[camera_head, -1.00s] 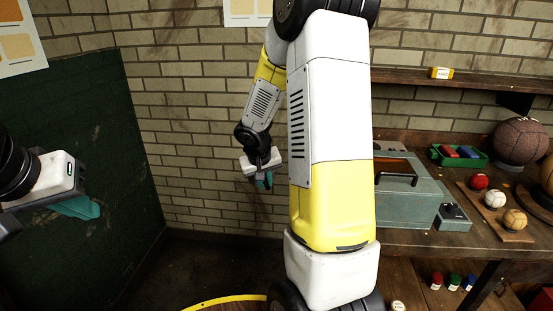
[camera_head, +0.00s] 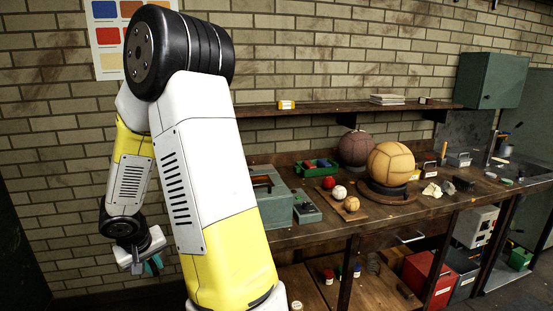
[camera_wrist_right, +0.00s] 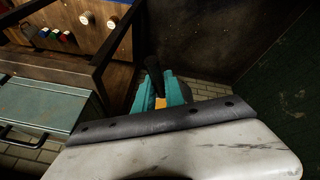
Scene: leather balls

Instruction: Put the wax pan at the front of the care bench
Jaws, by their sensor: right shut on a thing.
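My right gripper (camera_head: 152,265) hangs low at the left, in front of the brick wall and left of the care bench (camera_head: 400,212). In the right wrist view its teal fingers (camera_wrist_right: 162,98) are shut on a slim black thing (camera_wrist_right: 153,72) with an orange-yellow part between the fingers. I cannot tell whether this is the wax pan, and I cannot make out a pan elsewhere. My left gripper is out of view. A teal box (camera_head: 274,208) with a dark handle stands at the bench's left end, partly hidden by my right arm; it also shows in the wrist view (camera_wrist_right: 40,105).
A shelf (camera_head: 330,107) runs above. A red bin (camera_head: 428,277) stands below. The bench front right of the board has some bare room.

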